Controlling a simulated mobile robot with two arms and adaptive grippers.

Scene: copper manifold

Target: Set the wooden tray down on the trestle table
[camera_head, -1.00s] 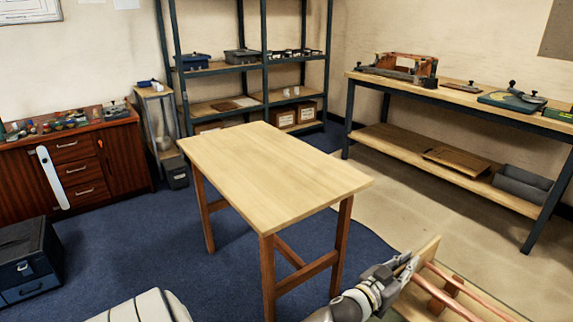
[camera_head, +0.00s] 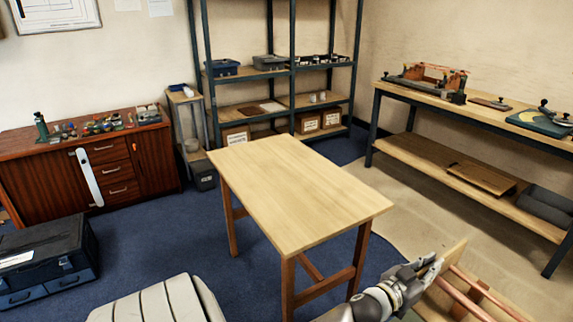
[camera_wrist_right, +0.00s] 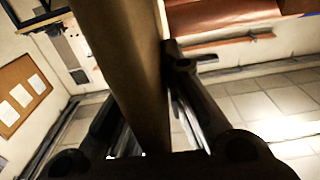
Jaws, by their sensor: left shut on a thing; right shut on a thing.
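The wooden tray (camera_head: 453,262) shows only in part at the lower right corner of the head view, with copper pipes (camera_head: 468,295) in it. My left gripper (camera_head: 431,268) is shut on the tray's near-left wall. In the right wrist view, my right gripper (camera_wrist_right: 150,108) is shut on a wooden wall of the tray (camera_wrist_right: 128,60). The right gripper is out of the head view. The trestle table (camera_head: 295,190) stands ahead in the middle of the head view, its pale top bare. The tray is held apart from it, to the right of its near end.
A workbench (camera_head: 450,115) with tools runs along the right wall. Shelving (camera_head: 290,73) stands behind the table. A wooden cabinet (camera_head: 45,180) and a dark toolbox (camera_head: 45,255) are at the left. Blue carpet (camera_head: 160,240) left of the table is clear.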

